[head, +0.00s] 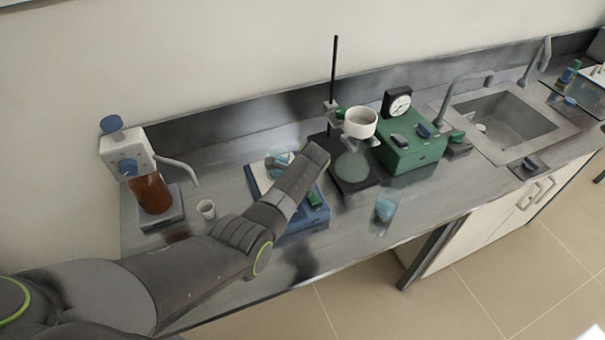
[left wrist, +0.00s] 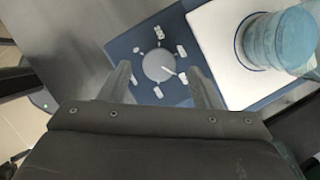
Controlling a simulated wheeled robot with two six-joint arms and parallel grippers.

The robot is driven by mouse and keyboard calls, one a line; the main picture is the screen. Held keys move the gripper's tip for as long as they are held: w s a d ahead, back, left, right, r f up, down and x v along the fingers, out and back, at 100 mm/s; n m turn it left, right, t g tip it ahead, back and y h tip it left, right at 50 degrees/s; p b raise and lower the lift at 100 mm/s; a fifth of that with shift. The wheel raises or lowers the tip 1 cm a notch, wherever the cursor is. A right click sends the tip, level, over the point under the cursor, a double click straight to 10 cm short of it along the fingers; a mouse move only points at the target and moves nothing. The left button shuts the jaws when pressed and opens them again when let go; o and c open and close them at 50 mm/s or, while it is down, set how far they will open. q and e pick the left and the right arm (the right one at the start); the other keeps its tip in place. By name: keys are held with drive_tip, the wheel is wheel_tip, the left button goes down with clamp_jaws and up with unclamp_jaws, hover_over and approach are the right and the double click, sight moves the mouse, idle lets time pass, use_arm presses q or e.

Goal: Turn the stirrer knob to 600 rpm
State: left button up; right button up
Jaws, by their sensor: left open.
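The stirrer is a blue box with a white top plate; its blue side (head: 311,220) shows below my left arm in the head view, and its blue panel (left wrist: 146,44) shows in the left wrist view. The round grey knob (left wrist: 155,62) has a white pointer line aimed to the lower right, towards one of several white labels around it, too small to read. My left gripper (left wrist: 158,70) is open, its fingertips on either side of the knob in the picture; I cannot tell whether they touch it. In the head view my arm hides the knob.
A beaker of blue liquid (left wrist: 282,42) stands on the stirrer's white plate (left wrist: 222,50).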

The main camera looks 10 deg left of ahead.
use_arm(q)
drive_tip(key=b+v, duration=0.2)
drive_tip(key=v, duration=1.3)
drive_tip(key=shift+f, duration=0.1)
